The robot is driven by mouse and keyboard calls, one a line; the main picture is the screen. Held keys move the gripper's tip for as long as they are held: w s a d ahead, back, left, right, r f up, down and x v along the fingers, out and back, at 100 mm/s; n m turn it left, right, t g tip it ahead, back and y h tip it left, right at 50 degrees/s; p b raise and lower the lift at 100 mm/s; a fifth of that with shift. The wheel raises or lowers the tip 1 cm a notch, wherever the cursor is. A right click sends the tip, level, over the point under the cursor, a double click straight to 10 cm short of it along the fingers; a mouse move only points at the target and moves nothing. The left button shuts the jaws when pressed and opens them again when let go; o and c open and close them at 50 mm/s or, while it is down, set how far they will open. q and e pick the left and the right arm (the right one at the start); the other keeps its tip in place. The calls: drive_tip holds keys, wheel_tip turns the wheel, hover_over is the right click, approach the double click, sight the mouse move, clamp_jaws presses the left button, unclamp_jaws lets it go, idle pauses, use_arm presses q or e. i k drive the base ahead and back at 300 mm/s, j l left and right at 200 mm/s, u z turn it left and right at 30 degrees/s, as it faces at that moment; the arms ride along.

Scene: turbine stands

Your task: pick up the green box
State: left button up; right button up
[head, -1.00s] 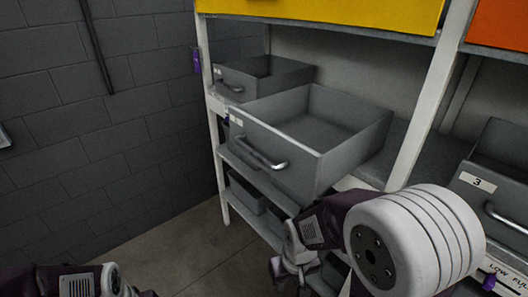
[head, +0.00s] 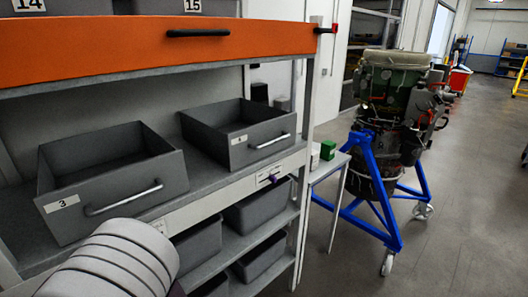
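A small green box (head: 328,149) stands on a light side table (head: 333,166) just past the right end of the shelf rack in the head view. A small white item (head: 315,153) stands beside it on the left. Neither gripper is in view. Only a white rounded joint of one of my arms shows at the bottom left, in front of the rack.
The rack holds open grey drawers (head: 110,190) and (head: 238,135) under an orange panel (head: 150,45), with more bins below. A blue turbine stand (head: 385,200) on casters stands right of the table. Grey floor (head: 470,200) is clear at right.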

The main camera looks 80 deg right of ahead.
sight(328, 147)
drive_tip(key=z, duration=3.35)
drive_tip(key=i+l+u, duration=0.3)
drive_tip(key=i, duration=0.15)
drive_tip(key=i+l+u, duration=0.65)
drive_tip(key=i+l, duration=0.15)
drive_tip(key=i+l+u, duration=0.3)
drive_tip(key=l, duration=0.3)
drive_tip(key=i+l+u, duration=0.3)
drive_tip(key=l, duration=0.35)
drive_tip(key=i+l+u, duration=0.15)
drive_tip(key=l+u, duration=0.15)
drive_tip(key=l, duration=0.35)
drive_tip(key=i+l+u, duration=0.1)
drive_tip(key=l+u, duration=0.2)
drive_tip(key=l, duration=0.4)
drive_tip(key=l+u, duration=0.3)
drive_tip(key=l, duration=0.4)
drive_tip(key=i+l, duration=0.15)
drive_tip(key=u, duration=0.05)
